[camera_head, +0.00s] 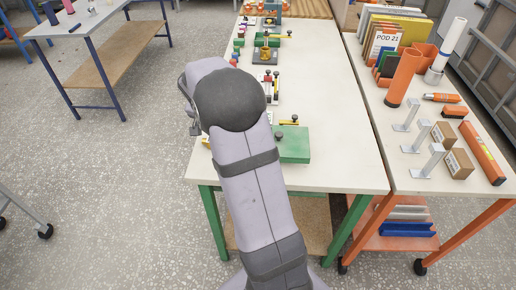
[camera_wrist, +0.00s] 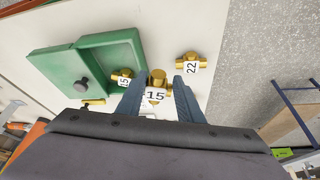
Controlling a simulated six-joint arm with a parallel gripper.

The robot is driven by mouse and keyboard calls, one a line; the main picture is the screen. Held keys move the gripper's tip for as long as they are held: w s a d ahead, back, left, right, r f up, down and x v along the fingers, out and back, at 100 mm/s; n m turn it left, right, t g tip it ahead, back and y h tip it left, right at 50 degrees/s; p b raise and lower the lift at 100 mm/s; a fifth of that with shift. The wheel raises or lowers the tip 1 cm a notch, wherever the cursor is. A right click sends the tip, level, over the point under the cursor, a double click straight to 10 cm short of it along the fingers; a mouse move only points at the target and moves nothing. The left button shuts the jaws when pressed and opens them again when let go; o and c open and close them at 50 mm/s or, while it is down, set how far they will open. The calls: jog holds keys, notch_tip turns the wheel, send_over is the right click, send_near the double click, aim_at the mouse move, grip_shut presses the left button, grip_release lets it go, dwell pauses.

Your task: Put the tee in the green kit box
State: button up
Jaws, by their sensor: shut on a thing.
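The green kit box (camera_wrist: 112,48) lies open in the wrist view, its lid (camera_wrist: 54,70) with a dark knob folded out to the left. My gripper (camera_wrist: 158,86) is shut on a brass tee (camera_wrist: 158,75) labelled 15, just right of the box. A second brass fitting (camera_wrist: 122,75), its label partly hidden and ending in 5, shows at the box's near edge; I cannot tell whether it is inside. A brass fitting labelled 22 (camera_wrist: 190,64) lies on the white table to the right. In the head view a green part of the box (camera_head: 293,146) shows; my arm hides the gripper.
The white table (camera_head: 340,165) is clear right of the box. Several small fittings and kits (camera_head: 266,52) stand farther back. An adjoining table at right holds an orange tube (camera_head: 403,78), metal brackets and cardboard boxes (camera_head: 458,163). The table's edge and floor lie to the left.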

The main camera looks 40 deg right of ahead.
jog(key=m, duration=0.1)
jog(key=d+m+g, duration=0.1)
jog(key=m, duration=0.1)
jog(key=shift+s+d+m+h, duration=0.2)
jog(key=shift+s+m+h, duration=0.05)
jog(key=shift+m+h, duration=0.05)
jog(key=s+d+r+m+g+y+p, duration=0.15)
jog(key=s+d+m+g+y, duration=0.3)
jog(key=m, duration=1.15)
jog(key=shift+g+h, duration=0.45)
jog(key=shift+h, duration=0.4)
jog(key=shift+d+f+p, duration=0.2)
jog(key=shift+f+p, duration=0.35)
jog(key=shift+f, duration=1)
jog(key=shift+d+f+p, duration=0.25)
jog(key=shift+f+p, duration=0.25)
jog(key=shift+f, duration=1.1)
jog(key=shift+d+f+p, duration=0.2)
jog(key=shift+f+p, duration=0.35)
jog(key=shift+f, duration=1.15)
jog(key=shift+f, duration=0.1)
jog(key=shift+w+f, duration=0.1)
jog(key=o, duration=0.9)
